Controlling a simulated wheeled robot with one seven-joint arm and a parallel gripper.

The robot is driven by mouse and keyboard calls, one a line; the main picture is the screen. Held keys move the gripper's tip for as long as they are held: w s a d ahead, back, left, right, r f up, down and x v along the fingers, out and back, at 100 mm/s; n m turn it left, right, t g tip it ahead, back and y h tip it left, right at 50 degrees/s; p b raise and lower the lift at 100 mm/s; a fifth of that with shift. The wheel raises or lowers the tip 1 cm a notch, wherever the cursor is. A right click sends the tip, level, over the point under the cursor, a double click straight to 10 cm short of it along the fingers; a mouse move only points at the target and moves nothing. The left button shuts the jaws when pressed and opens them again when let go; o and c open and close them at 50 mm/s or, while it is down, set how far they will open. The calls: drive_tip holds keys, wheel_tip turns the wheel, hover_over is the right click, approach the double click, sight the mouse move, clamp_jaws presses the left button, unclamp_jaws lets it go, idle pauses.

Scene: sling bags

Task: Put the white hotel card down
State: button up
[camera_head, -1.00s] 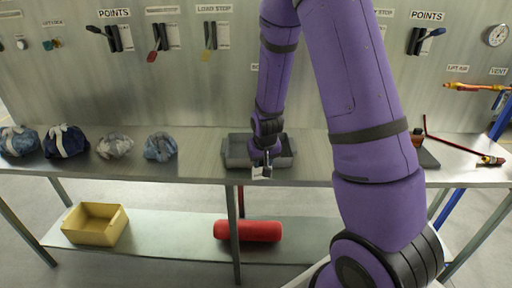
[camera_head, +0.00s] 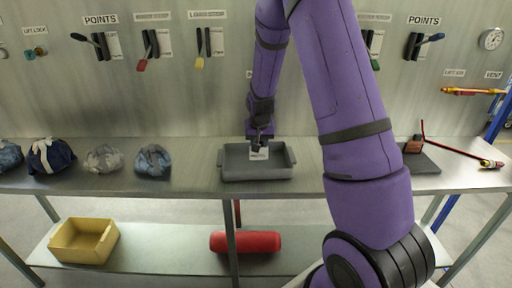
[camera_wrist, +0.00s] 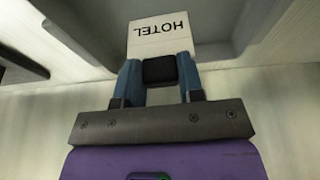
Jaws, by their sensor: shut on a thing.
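The white hotel card (camera_wrist: 160,38) is between the fingers of my gripper (camera_wrist: 160,70) in the wrist view, with the word HOTEL reading upside down. My gripper is shut on it. In the head view the card (camera_head: 258,154) hangs below my gripper (camera_head: 259,146), in front of or over the grey tray (camera_head: 258,173) on the bench. I cannot tell whether the card touches the tray. In the wrist view the grey tray wall (camera_wrist: 75,28) is close to the card.
Several cloth bundles, one of them dark blue (camera_head: 49,158), lie on the bench (camera_head: 195,180) at the left. A dark plate with a brown block (camera_head: 413,145) and a red rod (camera_head: 455,147) are at the right. A yellow bin (camera_head: 84,241) and red roll (camera_head: 245,242) sit on the lower shelf.

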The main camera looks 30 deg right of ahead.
drive_tip(key=shift+w+d+f, duration=0.25)
drive_tip(key=shift+w+f, duration=0.5)
drive_tip(key=shift+f, duration=0.2)
drive_tip(key=shift+w+d+f, duration=0.2)
drive_tip(key=shift+w+f, duration=0.55)
drive_tip(key=shift+f, duration=0.2)
drive_tip(key=shift+f, duration=0.15)
drive_tip(key=o, duration=1)
